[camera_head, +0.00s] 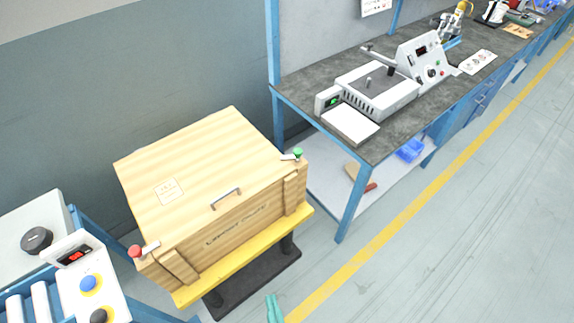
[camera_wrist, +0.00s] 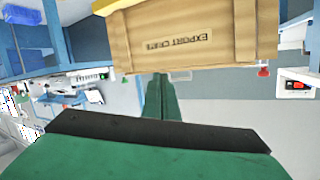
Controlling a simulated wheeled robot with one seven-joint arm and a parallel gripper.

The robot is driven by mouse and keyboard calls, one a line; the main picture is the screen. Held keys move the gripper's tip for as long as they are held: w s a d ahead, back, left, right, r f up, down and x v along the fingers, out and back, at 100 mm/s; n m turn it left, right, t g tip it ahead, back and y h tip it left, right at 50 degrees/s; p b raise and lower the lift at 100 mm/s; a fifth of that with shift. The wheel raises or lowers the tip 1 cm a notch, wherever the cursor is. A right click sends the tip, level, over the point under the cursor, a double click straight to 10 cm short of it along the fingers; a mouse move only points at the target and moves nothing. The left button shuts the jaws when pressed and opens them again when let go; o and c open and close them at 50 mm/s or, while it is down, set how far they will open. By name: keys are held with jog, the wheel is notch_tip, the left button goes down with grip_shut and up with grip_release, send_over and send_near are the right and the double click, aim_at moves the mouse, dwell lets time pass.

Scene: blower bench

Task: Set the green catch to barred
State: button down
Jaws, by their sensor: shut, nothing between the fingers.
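The green catch (camera_head: 297,154) is a green knob with a pale metal lever, on the right front corner of a wooden crate's lid. A similar red catch (camera_head: 137,252) sits on the left front corner. The wooden crate (camera_head: 215,232) is closed, with a metal handle (camera_head: 226,198) on its lid. My gripper (camera_head: 275,308) shows as a green tip at the bottom edge of the head view, in front of the crate and apart from it. In the wrist view my gripper (camera_wrist: 162,90) has its green fingers together and empty, and the crate (camera_wrist: 200,38) appears upside down.
The crate stands on a yellow platform (camera_head: 245,262). A control box with blue and black buttons (camera_head: 88,284) and rollers is at the left. A workbench (camera_head: 300,85) with machines is at the right. The floor (camera_head: 430,230) is clear at the right.

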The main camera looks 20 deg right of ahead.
jog(key=w+d+m+h, duration=0.1)
jog(key=w+d+m, duration=0.25)
jog(key=w, duration=0.35)
jog(key=w+d+m+h, duration=0.1)
jog(key=w+d+m, duration=0.2)
jog(key=w+m, duration=0.3)
jog(key=m+g, duration=0.1)
jog(key=m, duration=0.7)
send_near(287, 169)
jog(key=r+v, duration=0.1)
jog(key=v, duration=0.4)
jog(key=shift+w+a+h, duration=0.1)
jog(key=shift+w+h, duration=0.2)
jog(key=shift+h, duration=0.1)
jog(key=shift+n, duration=0.25)
jog(key=x, duration=1.3)
jog(key=shift+w+r, duration=0.3)
jog(key=shift+w, duration=0.3)
jog(key=shift+w, duration=0.1)
jog(key=shift+a, duration=0.1)
